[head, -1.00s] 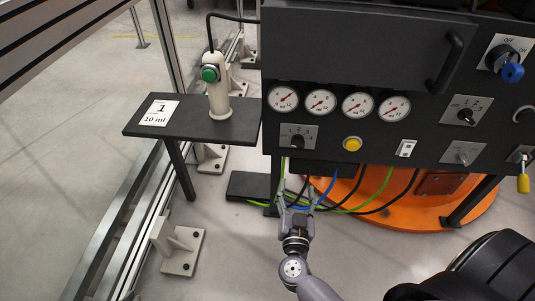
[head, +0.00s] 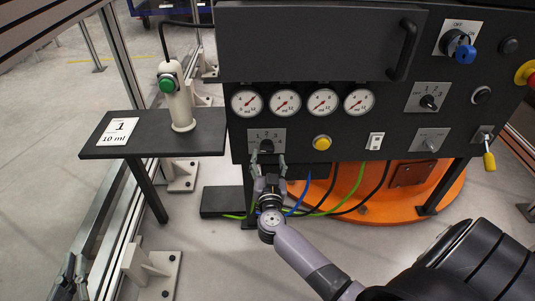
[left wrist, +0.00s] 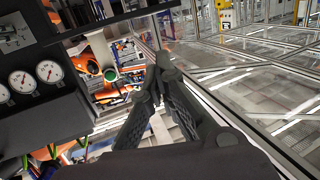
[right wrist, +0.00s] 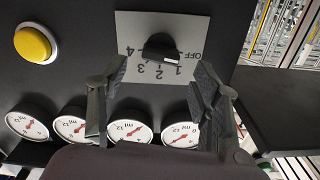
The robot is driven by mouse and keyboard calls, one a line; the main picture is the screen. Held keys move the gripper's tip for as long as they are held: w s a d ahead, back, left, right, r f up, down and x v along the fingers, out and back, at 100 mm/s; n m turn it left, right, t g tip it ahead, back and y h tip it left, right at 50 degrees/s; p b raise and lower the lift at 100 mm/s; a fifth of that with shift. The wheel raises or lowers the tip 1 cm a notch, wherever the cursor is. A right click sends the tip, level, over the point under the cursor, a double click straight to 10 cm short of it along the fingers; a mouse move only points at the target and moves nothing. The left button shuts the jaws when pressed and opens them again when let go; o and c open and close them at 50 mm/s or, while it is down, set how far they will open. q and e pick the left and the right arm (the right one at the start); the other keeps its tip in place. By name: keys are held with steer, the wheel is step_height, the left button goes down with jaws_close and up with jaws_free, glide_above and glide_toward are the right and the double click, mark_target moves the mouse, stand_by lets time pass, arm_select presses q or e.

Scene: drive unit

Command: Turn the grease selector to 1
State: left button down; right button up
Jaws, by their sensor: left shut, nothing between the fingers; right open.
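A selector with a black knob (head: 266,146) sits on a grey plate at the panel's lower left. In the right wrist view its plate (right wrist: 135,27) appears upside down, marked OFF, 1, 2, 3 and 4. The knob (right wrist: 160,46) carries a white mark on its right side, toward OFF and 1; I cannot tell which. My right gripper (head: 268,163) is just below the knob, open, its fingertips (right wrist: 158,82) spread before it with nothing between. My left gripper (head: 70,272) is shut and empty at the lower left, far from the panel; it also shows in the left wrist view (left wrist: 158,72).
Gauges (head: 285,103) line the panel above the selector. A yellow button (head: 322,143) and a rocker switch (head: 375,141) are to its right. A side shelf (head: 150,143) holds a white device with a green button (head: 167,85) and a "1, 10 ml" card (head: 118,131).

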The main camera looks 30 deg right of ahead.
mark_target(268, 151)
steer(key=b+x, duration=0.1)
steer(key=x, duration=0.2)
steer(key=shift+w+d, duration=0.25)
steer(key=shift+w, duration=0.05)
arm_select(q)
step_height(268, 151, up, 7)
steer(key=t+h, duration=0.1)
steer(key=t, duration=0.3)
steer(key=shift+s+d, duration=0.15)
steer(key=shift+d, duration=0.3)
arm_select(e)
steer(key=shift+w+d, duration=0.2)
steer(key=shift+w, duration=0.1)
arm_select(q)
steer(key=shift+f, duration=0.1)
arm_select(e)
steer(key=shift+c, duration=0.2)
